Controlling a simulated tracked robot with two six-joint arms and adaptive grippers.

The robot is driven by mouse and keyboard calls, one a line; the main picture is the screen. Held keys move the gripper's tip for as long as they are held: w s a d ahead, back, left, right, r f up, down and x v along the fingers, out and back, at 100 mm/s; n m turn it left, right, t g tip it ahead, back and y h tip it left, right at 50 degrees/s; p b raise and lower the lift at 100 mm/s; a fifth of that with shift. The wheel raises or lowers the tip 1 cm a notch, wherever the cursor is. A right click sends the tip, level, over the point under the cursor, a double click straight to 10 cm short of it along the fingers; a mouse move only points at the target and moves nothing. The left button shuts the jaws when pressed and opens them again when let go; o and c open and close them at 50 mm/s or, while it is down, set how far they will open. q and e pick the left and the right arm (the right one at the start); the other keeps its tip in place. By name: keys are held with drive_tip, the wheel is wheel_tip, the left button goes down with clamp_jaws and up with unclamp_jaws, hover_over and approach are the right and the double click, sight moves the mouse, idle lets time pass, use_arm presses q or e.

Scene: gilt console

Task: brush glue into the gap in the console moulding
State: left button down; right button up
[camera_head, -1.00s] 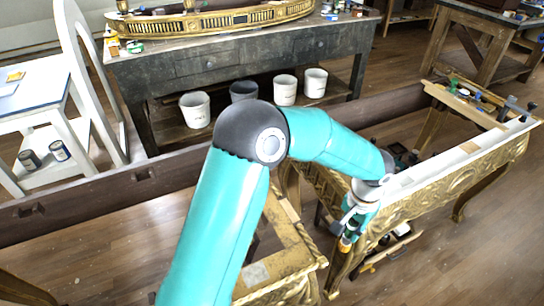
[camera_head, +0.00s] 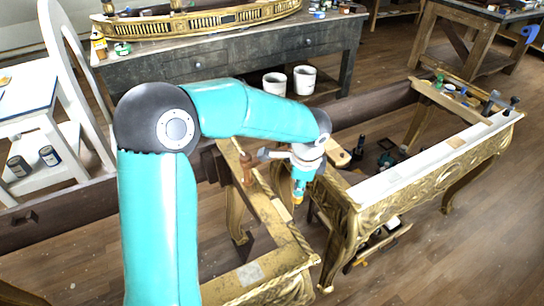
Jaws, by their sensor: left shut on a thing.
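The gilt console (camera_head: 425,188) has a carved gold front on the right, a white strip along its top and curved legs. Another gilt frame part (camera_head: 292,250) runs near the bottom middle, with a pale patch on it. My left gripper (camera_head: 298,192) hangs pointing down above the space between these two parts. It is shut on a small slim thing with an orange end, probably the glue brush, mostly hidden by the fingers. Its tip looks apart from the gilt wood. The gap in the moulding cannot be made out. My right gripper is out of view.
Clamps and small tools (camera_head: 460,92) lie at the console's far end. A dark workbench (camera_head: 225,62) behind holds a gilt curved piece, with white buckets (camera_head: 304,80) below. A white chair (camera_head: 70,90) stands left. Bare floor lies at lower right.

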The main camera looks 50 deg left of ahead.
use_arm(q)
drive_tip(key=s+a+r+m+t+h+b, duration=0.1)
drive_tip(key=s+a+r+m+t, duration=0.1)
drive_tip(key=a+m, duration=0.5)
drive_tip(key=shift+s+a+b, duration=0.15)
drive_tip(key=shift+s+b, duration=0.2)
drive_tip(key=shift+s, duration=0.4)
idle(0.4)
